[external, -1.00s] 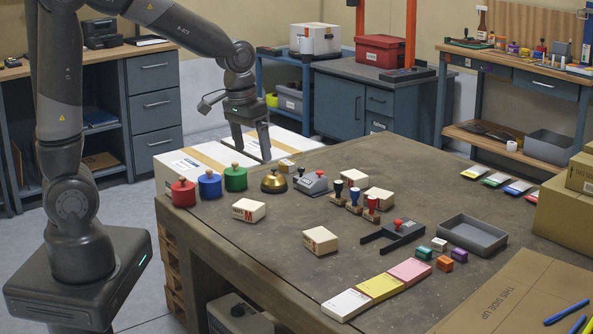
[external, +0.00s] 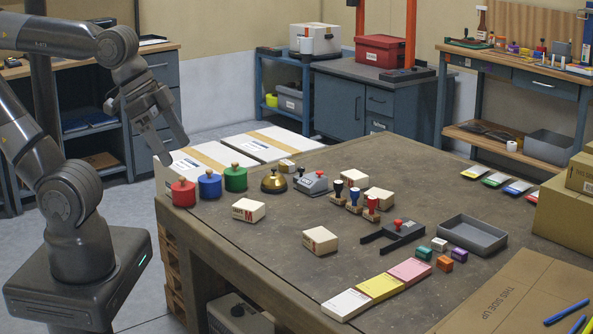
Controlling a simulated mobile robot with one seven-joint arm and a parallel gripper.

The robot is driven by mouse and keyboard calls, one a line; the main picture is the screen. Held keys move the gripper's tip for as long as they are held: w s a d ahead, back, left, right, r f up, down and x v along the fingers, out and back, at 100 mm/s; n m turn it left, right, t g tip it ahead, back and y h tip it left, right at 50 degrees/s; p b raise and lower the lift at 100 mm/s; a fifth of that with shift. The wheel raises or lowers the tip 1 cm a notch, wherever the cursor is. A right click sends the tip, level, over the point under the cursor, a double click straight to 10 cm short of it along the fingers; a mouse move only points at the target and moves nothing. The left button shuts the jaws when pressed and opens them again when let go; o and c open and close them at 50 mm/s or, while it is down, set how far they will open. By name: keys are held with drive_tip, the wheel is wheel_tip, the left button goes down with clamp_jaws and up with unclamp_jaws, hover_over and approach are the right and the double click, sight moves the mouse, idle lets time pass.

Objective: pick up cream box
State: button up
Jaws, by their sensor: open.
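Several cream boxes are on the dark table. One with red print (external: 249,210) sits near the left front edge, and another (external: 320,240) sits to its right and nearer the front. Two more, the rear one (external: 354,179) and the one beside it (external: 380,196), stand behind the stamps, partly hidden. A small tan box (external: 287,166) lies at the back edge. My gripper (external: 174,159) is open and empty, raised at the table's left back corner, apart from all the cream boxes.
Red, blue and green knobbed canisters (external: 209,184) line the left edge. A brass bell (external: 274,181), a grey stamping device (external: 312,183) and upright stamps (external: 354,202) stand mid-table. The front left-centre surface is clear.

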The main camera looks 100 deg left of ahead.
drive_tip(key=shift+o, duration=0.4)
drive_tip(key=shift+w, duration=0.1)
drive_tip(key=w+a+r+n+y, duration=0.1)
drive_tip(key=w+a+r+n, duration=0.1)
drive_tip(key=w+a, duration=0.35)
drive_tip(key=w+a+r+n, duration=0.1)
drive_tip(key=w+a+r, duration=0.1)
drive_tip(key=w, duration=0.7)
drive_tip(key=n+g+y, duration=0.3)
drive_tip(key=n, duration=0.6)
hover_over(379, 193)
drive_tip(key=s+d, duration=0.1)
drive_tip(key=f, duration=2.9)
drive_tip(key=shift+s+d+f, duration=0.15)
drive_tip(key=shift+s, duration=0.05)
drive_tip(key=shift+x, duration=2.9)
drive_tip(key=shift+w+d, duration=0.1)
drive_tip(key=shift+d, duration=0.05)
